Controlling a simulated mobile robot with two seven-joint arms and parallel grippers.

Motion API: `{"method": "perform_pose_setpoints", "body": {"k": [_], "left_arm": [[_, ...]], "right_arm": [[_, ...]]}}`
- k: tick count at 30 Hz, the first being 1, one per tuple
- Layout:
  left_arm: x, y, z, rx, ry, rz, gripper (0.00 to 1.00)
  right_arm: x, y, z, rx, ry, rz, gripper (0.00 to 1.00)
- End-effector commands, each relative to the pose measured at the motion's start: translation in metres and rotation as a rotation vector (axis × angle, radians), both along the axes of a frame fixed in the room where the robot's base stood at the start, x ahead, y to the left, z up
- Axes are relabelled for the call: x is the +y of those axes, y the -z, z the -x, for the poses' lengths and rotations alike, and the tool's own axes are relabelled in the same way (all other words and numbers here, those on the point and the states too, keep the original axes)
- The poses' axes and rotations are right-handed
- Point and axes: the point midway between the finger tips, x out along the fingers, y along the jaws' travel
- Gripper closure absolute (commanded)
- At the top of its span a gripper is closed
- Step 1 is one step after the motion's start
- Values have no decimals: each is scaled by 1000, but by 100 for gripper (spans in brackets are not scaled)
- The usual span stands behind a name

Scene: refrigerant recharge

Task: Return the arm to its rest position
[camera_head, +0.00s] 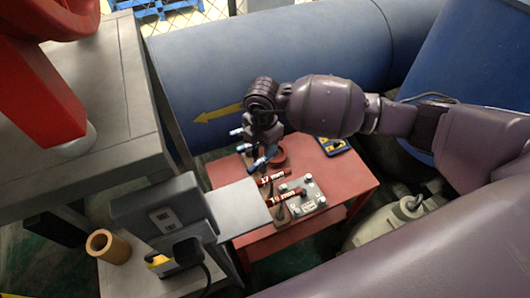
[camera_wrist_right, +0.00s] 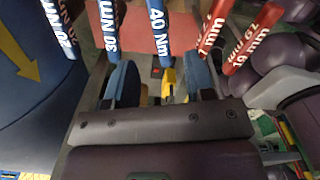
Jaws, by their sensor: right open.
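My right arm reaches in from the right in the head view. Its gripper (camera_head: 262,132) hangs over the far left part of the red table (camera_head: 345,190). In the wrist view the two fingers of my right gripper (camera_wrist_right: 161,85) are apart, with no tool held between them. Blue tools marked 20 Nm (camera_wrist_right: 60,27), 30 Nm (camera_wrist_right: 109,25) and 40 Nm (camera_wrist_right: 158,30) and red tools marked 17 mm (camera_wrist_right: 215,25) and 19 mm (camera_wrist_right: 252,42) lie beyond the fingers. My left gripper is not in view.
A metal block with fittings (camera_head: 309,200) and a yellow-and-blue device (camera_head: 333,146) rest on the red table. A large blue pipe (camera_head: 290,60) runs behind. A grey bench (camera_head: 110,100) with a red object stands at left, and a tan cylinder (camera_head: 108,246) is at lower left.

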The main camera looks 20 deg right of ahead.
Motion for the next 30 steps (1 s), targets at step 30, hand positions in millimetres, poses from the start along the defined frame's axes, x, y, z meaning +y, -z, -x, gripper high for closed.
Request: {"method": "perform_pose_setpoints", "body": {"k": [30], "left_arm": [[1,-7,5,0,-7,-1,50]], "right_arm": [[67,-62,-3,-136,-513,-394,51]]}}
